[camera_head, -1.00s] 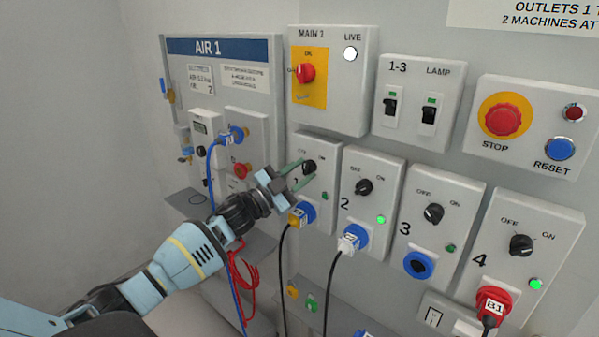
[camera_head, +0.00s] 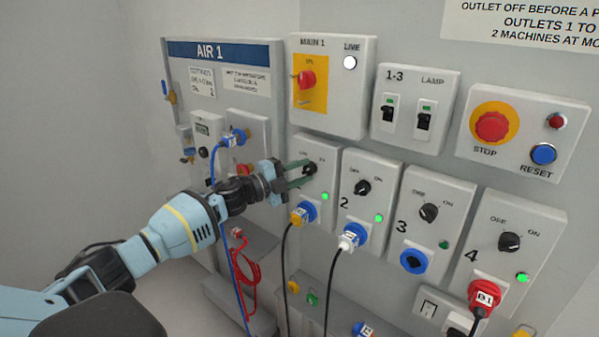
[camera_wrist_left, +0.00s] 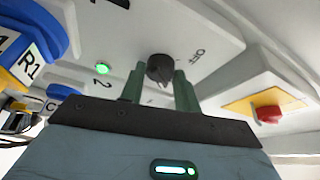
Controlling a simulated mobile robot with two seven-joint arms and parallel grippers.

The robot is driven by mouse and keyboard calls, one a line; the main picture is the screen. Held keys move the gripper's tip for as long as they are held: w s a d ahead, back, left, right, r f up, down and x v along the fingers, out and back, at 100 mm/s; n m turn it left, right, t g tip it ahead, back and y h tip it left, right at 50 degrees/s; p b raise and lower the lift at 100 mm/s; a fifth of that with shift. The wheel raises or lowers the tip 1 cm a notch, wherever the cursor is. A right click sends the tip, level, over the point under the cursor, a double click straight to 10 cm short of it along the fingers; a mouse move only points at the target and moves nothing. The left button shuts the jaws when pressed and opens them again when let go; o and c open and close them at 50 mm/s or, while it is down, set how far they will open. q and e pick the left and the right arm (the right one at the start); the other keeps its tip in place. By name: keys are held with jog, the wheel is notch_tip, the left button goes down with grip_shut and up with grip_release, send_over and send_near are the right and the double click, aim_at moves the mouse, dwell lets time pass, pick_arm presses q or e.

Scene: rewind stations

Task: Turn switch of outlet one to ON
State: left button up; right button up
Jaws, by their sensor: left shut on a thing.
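Outlet one is the leftmost box (camera_head: 327,165) in the lower row of outlets in the head view. Its black rotary switch (camera_head: 310,169) sits between the green fingertips of my left gripper (camera_head: 307,172), which is shut on it. The wrist view shows the same switch (camera_wrist_left: 160,68) between the fingers (camera_wrist_left: 160,84), with the OFF mark beside it. The lamp of outlet one (camera_head: 325,196) is lit bright green, and it also glows in the wrist view (camera_wrist_left: 103,69). A yellow and blue plug (camera_head: 303,213) is in its socket. My right gripper is not in view.
Outlet two (camera_head: 372,165), outlet three (camera_head: 447,195) and outlet four (camera_head: 540,215) stand to the right. The MAIN 1 box (camera_head: 345,110) with its red switch is just above. The AIR 1 panel (camera_head: 262,85) and blue hose (camera_head: 218,165) are left of the gripper.

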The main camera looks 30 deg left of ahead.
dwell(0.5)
pick_arm(q)
jog(key=o, duration=1)
jog(key=shift+v, duration=3.9)
